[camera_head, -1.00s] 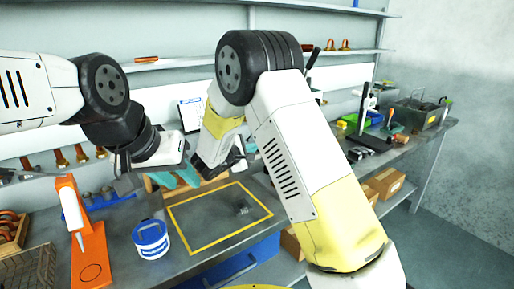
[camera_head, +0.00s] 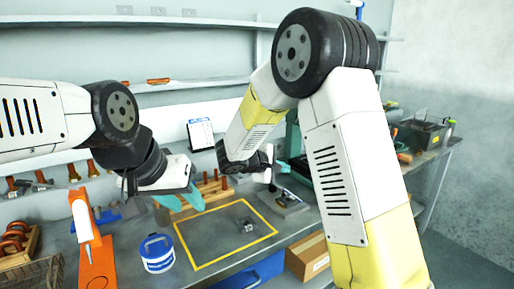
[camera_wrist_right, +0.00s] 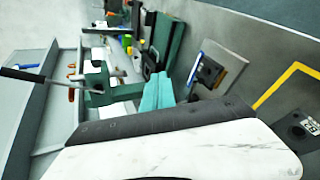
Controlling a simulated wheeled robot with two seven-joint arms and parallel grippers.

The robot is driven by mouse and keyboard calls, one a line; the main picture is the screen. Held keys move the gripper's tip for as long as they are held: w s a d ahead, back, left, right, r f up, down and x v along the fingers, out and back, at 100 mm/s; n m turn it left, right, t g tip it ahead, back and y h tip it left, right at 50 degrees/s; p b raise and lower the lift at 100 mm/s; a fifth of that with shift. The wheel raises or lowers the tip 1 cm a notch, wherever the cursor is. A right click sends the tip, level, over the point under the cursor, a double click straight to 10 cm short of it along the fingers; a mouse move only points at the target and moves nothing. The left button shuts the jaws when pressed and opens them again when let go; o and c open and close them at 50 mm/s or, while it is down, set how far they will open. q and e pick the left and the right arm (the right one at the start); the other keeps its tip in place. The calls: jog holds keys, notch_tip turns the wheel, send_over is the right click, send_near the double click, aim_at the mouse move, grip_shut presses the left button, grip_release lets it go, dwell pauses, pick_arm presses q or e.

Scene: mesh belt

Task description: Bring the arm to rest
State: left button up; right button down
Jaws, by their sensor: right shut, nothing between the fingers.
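My right arm stands raised and bent over the bench (camera_head: 300,226) in the head view. In the right wrist view my right gripper (camera_wrist_right: 157,92) shows its teal fingers pressed together with nothing between them. In the head view a little teal of its fingers shows beside the black wrist. My left gripper (camera_head: 180,199) hangs over the back of the bench, behind the blue-and-white tub (camera_head: 157,253). Its teal fingers show, but how far apart they are is unclear. I see nothing held in it.
A yellow outline (camera_head: 228,252) on the bench surrounds a small dark part (camera_head: 246,225). An orange stand (camera_head: 95,262) is at the left. A grey block-like device (camera_head: 289,203) lies right of the outline. A cardboard box (camera_head: 308,256) sits below. Shelves line the wall.

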jog(key=s+d+r+m+g+y, duration=0.2)
jog(key=s+d+m, duration=0.1)
jog(key=s+d, duration=0.3)
jog(key=s+d+r+m+g+y, duration=0.1)
jog(key=s+d+r+m+g, duration=0.2)
jog(key=s, duration=0.6)
jog(key=s+a+r+m+t+y, duration=0.2)
jog(key=s+m+y, duration=0.4)
jog(key=s, duration=0.9)
jog(key=shift+s+a+r+y, duration=0.45)
jog(key=shift+r+y, duration=0.2)
jog(key=shift+y, duration=0.15)
